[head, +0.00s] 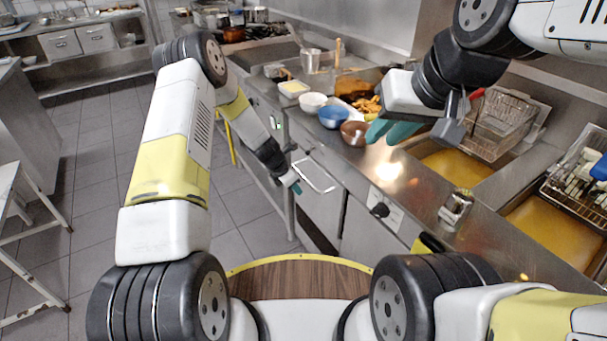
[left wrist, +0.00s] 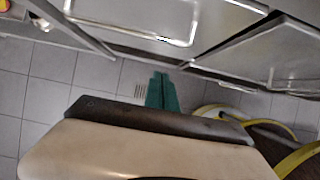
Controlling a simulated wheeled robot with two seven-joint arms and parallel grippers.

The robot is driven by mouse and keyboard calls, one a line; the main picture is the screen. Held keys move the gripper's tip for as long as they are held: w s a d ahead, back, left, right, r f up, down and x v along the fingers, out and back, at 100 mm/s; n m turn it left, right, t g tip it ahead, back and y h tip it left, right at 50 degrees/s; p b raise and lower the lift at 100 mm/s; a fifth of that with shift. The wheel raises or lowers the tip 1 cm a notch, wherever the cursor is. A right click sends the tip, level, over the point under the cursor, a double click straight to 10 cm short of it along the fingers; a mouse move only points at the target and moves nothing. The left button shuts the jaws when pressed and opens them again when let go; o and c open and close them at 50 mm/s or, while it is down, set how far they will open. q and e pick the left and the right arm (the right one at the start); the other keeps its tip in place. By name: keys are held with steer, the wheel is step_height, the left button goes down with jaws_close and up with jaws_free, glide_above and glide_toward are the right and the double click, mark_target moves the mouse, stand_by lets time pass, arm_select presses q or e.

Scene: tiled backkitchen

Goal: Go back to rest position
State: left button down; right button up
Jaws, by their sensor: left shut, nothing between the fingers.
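My left gripper (head: 294,187) hangs low in front of the counter's cabinet fronts, close to a pale bar handle (head: 318,176). In the left wrist view its teal fingers (left wrist: 162,92) are together with nothing between them, above the tiled floor. My right gripper (head: 392,131) is over the counter, near the bowls and the fryer. Its teal fingers show, but the gap between them is not clear.
The steel counter (head: 415,178) holds a blue bowl (head: 333,117), a white bowl (head: 312,103) and a brown bowl (head: 354,133). A wire fryer basket (head: 503,122) stands by oil vats (head: 455,165). A white stool (head: 22,235) stands left; tiled floor (head: 100,150) is clear between.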

arm_select(q)
steer(key=s+a+r+m, duration=0.2)
steer(key=s+r+m, duration=0.2)
steer(key=r, duration=0.7)
steer(key=s+a+r+m+t, duration=0.1)
steer(key=s+a+r+m, duration=0.2)
steer(key=r, duration=0.8)
steer(key=s+a+r+m, duration=0.1)
steer(key=s+r+m, duration=0.35)
steer(key=r, duration=0.55)
steer(key=s+a+r+m, duration=0.2)
steer(key=s+r+m, duration=0.2)
steer(key=s, duration=0.3)
steer(key=s+a+r+m+t+y, duration=0.1)
steer(key=s+a+r+m, duration=0.1)
steer(key=s+m, duration=0.3)
steer(key=s+a+r+m+t+y, duration=0.1)
steer(key=s+a+r+m, duration=0.2)
steer(key=s, duration=0.7)
step_height(320, 180, up, 3)
steer(key=shift+f+m, duration=0.2)
steer(key=shift+m, duration=0.45)
steer(key=shift+d, duration=0.15)
